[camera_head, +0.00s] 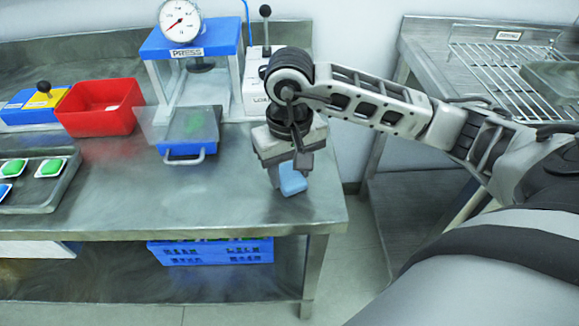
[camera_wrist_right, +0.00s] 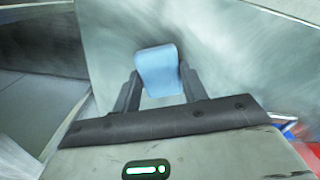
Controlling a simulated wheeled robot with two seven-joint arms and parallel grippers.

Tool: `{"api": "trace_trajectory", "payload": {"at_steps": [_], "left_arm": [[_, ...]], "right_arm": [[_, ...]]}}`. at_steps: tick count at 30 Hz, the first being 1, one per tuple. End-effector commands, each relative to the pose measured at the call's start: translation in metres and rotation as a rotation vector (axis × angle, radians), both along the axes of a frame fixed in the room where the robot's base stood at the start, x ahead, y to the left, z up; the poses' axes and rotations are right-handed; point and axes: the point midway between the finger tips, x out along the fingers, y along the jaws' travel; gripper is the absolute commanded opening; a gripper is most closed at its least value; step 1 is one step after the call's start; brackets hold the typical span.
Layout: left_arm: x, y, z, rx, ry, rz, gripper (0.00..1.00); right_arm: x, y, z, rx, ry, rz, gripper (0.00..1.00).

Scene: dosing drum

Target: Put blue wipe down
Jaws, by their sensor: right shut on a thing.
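The blue wipe (camera_head: 292,181) is a small light-blue block-like piece. My right gripper (camera_head: 284,176) is shut on it above the right end of the steel table (camera_head: 230,205), near its right edge. In the right wrist view the wipe (camera_wrist_right: 158,70) sits between the two dark fingers of the gripper (camera_wrist_right: 158,88), with steel surface beyond it. I cannot tell whether the wipe touches the table. My left gripper is not in view.
A red bin (camera_head: 100,107) and a tray with green pieces (camera_head: 38,178) are further left. The table front between them is clear. A wire rack (camera_head: 490,75) lies on another bench at right.

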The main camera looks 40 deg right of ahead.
Motion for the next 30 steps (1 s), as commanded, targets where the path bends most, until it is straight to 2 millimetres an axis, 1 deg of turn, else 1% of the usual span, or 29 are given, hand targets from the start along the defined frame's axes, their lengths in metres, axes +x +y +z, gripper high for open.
{"api": "trace_trajectory", "payload": {"at_steps": [5,6,7,8,16,19,20,23,30], "left_arm": [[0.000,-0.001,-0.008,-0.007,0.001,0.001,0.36],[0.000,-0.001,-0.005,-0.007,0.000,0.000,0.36],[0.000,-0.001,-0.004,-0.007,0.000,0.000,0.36],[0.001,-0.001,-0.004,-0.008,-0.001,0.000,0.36],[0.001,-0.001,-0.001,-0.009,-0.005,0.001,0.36],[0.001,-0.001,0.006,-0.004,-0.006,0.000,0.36],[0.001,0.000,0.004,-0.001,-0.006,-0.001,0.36],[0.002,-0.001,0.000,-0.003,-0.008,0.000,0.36],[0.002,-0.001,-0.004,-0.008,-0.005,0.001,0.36]], "right_arm": [[0.000,0.000,-0.006,0.000,-0.002,0.001,0.24],[0.000,0.000,-0.004,0.000,-0.001,0.000,0.54],[0.000,0.000,-0.003,0.000,-0.001,0.000,0.62],[0.000,0.000,-0.003,0.000,-0.001,0.000,0.64],[0.000,0.000,-0.002,0.000,0.000,0.000,0.64],[0.000,0.000,0.003,0.000,0.002,0.000,0.64],[0.000,0.000,0.005,0.001,-0.001,0.000,0.64],[0.002,0.000,0.020,0.000,-0.007,0.000,0.64],[0.002,0.000,0.075,0.001,-0.009,0.000,0.64]]}}
